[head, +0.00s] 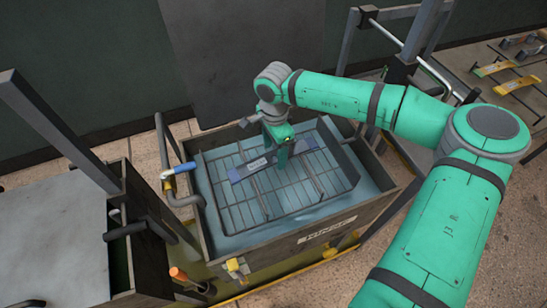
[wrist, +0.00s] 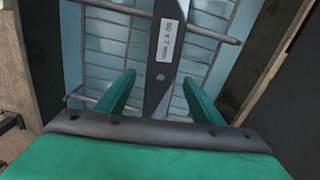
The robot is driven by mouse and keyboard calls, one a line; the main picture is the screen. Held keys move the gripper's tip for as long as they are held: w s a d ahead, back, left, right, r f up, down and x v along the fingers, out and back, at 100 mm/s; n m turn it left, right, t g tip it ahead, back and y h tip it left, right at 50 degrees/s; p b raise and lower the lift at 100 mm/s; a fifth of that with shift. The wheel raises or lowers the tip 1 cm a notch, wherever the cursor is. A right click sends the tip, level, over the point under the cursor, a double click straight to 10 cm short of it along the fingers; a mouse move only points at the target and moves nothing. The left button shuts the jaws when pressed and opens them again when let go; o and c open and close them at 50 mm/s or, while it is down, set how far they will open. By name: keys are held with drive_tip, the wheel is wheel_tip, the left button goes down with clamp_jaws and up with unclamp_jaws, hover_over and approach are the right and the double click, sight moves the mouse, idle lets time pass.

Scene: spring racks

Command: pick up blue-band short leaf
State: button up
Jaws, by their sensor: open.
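A flat dark leaf (head: 244,171) with a white label and a bluish tint lies slantwise across the wire rack (head: 240,213) in the tank of blue liquid. In the wrist view the leaf (wrist: 161,70) runs upright in the picture, with its printed label and a small hole showing. My gripper (head: 283,164) is over the leaf, pointing down. In the wrist view my gripper (wrist: 159,80) is open, with one finger on each side of the leaf and visible gaps between. I cannot tell how far above it the fingertips are. Part of the leaf is hidden behind my gripper in the head view.
The tank's wall (head: 290,250) surrounds the rack. A blue-handled tap (head: 181,169) stands at its left edge. Yellow-marked leaves (head: 494,69) lie on a bench at the upper right. A grey-topped cabinet (head: 50,240) stands at the left.

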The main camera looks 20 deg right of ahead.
drive_tip(key=shift+f, duration=0.75)
drive_tip(key=shift+w, duration=0.1)
drive_tip(key=c, duration=1.5)
drive_tip(key=shift+w+r, duration=0.1)
